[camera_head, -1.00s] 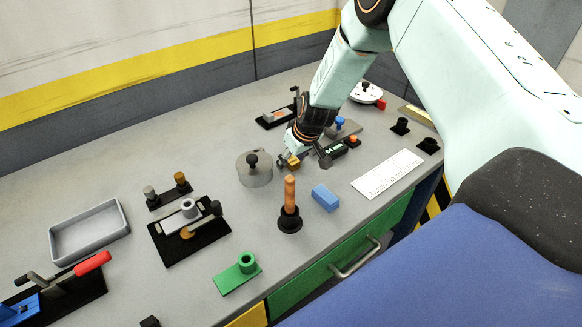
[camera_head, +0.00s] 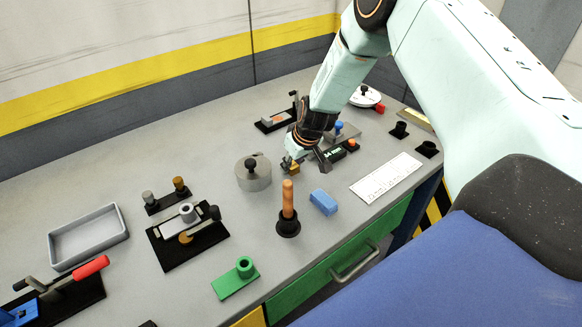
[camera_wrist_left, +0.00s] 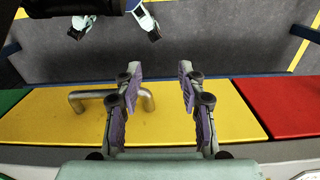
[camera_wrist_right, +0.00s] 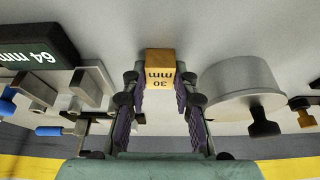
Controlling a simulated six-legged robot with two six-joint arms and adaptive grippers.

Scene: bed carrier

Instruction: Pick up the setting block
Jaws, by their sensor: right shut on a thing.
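The setting block is a small brass-coloured cube marked "30 mm". It sits between the fingertips of my right gripper (camera_wrist_right: 160,84) in the right wrist view, where the block (camera_wrist_right: 161,64) shows its printed face. In the head view the block (camera_head: 293,169) is partly hidden by the fingers of my right gripper (camera_head: 305,165), which is shut on it low over the grey bench. Whether the block touches the bench is unclear. My left gripper (camera_wrist_left: 160,78) is open and empty in the left wrist view, above the bench's front drawers.
A grey cylinder with a black knob (camera_head: 254,176) stands just left of the block. The "64 mm" gauge (camera_wrist_right: 38,52) is close on the other side. A wooden-handled tool (camera_head: 288,205) and a blue block (camera_head: 323,201) stand nearer the front edge.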

